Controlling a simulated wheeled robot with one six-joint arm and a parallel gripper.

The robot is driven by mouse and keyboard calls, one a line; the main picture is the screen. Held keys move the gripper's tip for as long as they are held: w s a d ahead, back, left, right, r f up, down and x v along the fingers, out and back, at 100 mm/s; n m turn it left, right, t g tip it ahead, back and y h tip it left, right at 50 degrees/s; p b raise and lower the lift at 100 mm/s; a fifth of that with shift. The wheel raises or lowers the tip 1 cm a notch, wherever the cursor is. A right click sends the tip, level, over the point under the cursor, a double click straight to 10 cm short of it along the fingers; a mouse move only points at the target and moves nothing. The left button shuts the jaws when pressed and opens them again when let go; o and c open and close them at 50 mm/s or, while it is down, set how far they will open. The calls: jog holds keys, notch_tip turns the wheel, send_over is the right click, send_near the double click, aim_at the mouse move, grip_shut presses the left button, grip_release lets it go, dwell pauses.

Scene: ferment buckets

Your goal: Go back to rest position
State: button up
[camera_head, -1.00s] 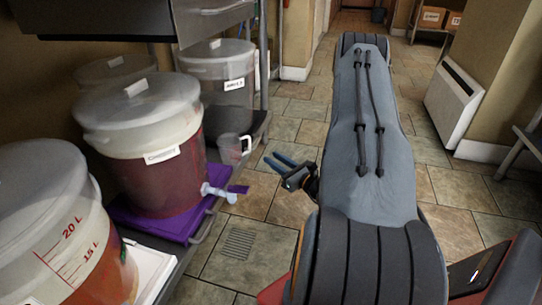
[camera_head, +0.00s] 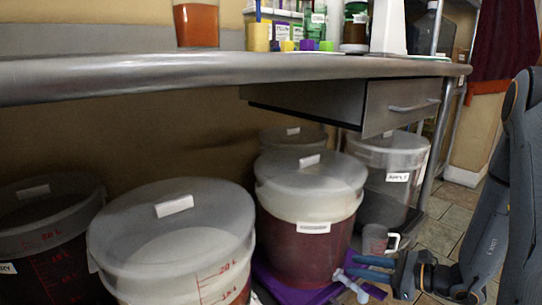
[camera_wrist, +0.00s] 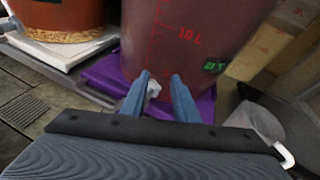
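My gripper (camera_head: 352,266) is open and empty at the lower right of the head view. Its two blue fingers point left toward the white spigot (camera_head: 353,287) of a lidded bucket of dark red liquid (camera_head: 312,245). In the wrist view my gripper (camera_wrist: 160,76) shows its two fingers apart, with part of the spigot (camera_wrist: 154,90) between them in the picture. I cannot tell whether they touch it. The bucket (camera_wrist: 190,35) stands upright on a purple mat (camera_wrist: 108,80). My arm rises along the right edge of the head view.
A steel worktop (camera_head: 230,75) with a drawer (camera_head: 395,105) overhangs the buckets. Another lidded bucket (camera_head: 170,240) stands at the front left, and a paler one (camera_head: 388,175) behind right. A clear jug (camera_head: 376,240) stands near my gripper. Tiled floor (camera_head: 440,235) is open at the right.

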jog(key=s+a+r+n+g+h, duration=0.3)
jog(key=s+n+g+h, duration=0.15)
jog(key=s+n, duration=0.4)
jog(key=s+a+r+n+g+h, duration=0.3)
jog(key=s+a+n+g+h, duration=0.15)
jog(key=s+n, duration=0.4)
jog(key=w+d+r+n+t+h, duration=0.1)
jog(key=w+r+n+t+h, duration=0.2)
jog(key=r+n, duration=0.25)
jog(key=s+a+r+n+g+y+p, duration=0.1)
jog(key=s+a+r+n+p, duration=0.3)
jog(key=s+a+r, duration=0.5)
jog(key=s+a+r+n+g+y+p, duration=0.15)
jog(key=s+a+r+n+p, duration=0.35)
jog(key=s+a, duration=0.55)
jog(key=d+r+m+p, duration=0.2)
jog(key=d+r+p, duration=0.4)
jog(key=r+p, duration=0.3)
jog(key=w+d+r+m+h+p, duration=0.1)
jog(key=d+r+m+p, duration=0.2)
jog(key=d+r+p, duration=0.4)
jog(key=d+r+m+h+p, duration=0.1)
jog(key=d+r+p, duration=0.5)
jog(key=r+p, duration=0.7)
jog(key=m+p, duration=0.1)
jog(key=p, duration=0.5)
jog(key=shift+w+d+m, duration=0.2)
jog(key=shift+w+m, duration=0.1)
jog(key=shift+m, duration=0.05)
jog(key=shift+r, duration=0.1)
